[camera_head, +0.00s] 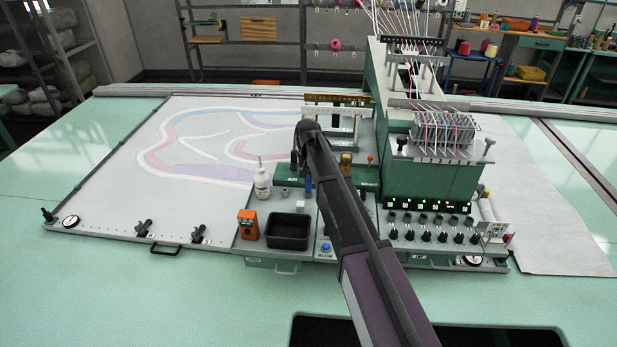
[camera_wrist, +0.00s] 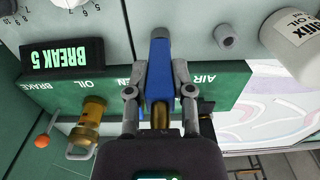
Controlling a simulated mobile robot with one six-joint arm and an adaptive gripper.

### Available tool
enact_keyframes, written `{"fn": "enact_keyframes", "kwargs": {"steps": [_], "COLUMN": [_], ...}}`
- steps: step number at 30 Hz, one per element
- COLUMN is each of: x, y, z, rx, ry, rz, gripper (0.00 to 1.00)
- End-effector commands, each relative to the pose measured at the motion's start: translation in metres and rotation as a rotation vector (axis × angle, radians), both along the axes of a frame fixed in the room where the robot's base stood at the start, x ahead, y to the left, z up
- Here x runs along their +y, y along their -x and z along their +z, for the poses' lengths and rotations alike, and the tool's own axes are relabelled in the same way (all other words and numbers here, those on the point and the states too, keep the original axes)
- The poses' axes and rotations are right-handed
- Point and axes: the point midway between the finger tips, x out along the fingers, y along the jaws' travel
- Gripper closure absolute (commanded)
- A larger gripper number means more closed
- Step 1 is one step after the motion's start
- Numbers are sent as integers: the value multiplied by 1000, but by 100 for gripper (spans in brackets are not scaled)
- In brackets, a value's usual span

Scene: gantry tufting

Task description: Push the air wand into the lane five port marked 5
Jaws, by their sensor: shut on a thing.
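The air wand (camera_wrist: 161,70) has a blue body, a grey tip and a brass part. In the wrist view my gripper (camera_wrist: 160,88) is shut on it, one finger on each side. The wand lies in front of a green panel with the words OIL and AIR; I cannot tell whether it touches the panel. In the head view my arm hides most of the gripper. The tufting machine's front has a row of small grey ports (camera_head: 437,219) above black knobs, right of my arm. Their numbers are too small to read, so I cannot pick out port 5.
A black display (camera_wrist: 62,58) reads BREAK 5. A brass oiler (camera_wrist: 90,120) and an orange-red ball knob (camera_wrist: 42,141) stand near the gripper. A white oil bottle (camera_head: 262,182), an orange box (camera_head: 248,222) and a black tray (camera_head: 288,231) stand left of my arm.

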Motion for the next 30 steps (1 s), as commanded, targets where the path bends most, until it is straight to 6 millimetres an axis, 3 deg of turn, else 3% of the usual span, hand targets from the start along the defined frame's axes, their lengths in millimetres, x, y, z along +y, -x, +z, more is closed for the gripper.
{"fn": "enact_keyframes", "kwargs": {"steps": [15,30], "x": [0,1], "y": [13,14], "z": [6,11], "rx": [-11,-12], "ry": [-1,-3], "rz": [0,0], "gripper": [100,100]}}
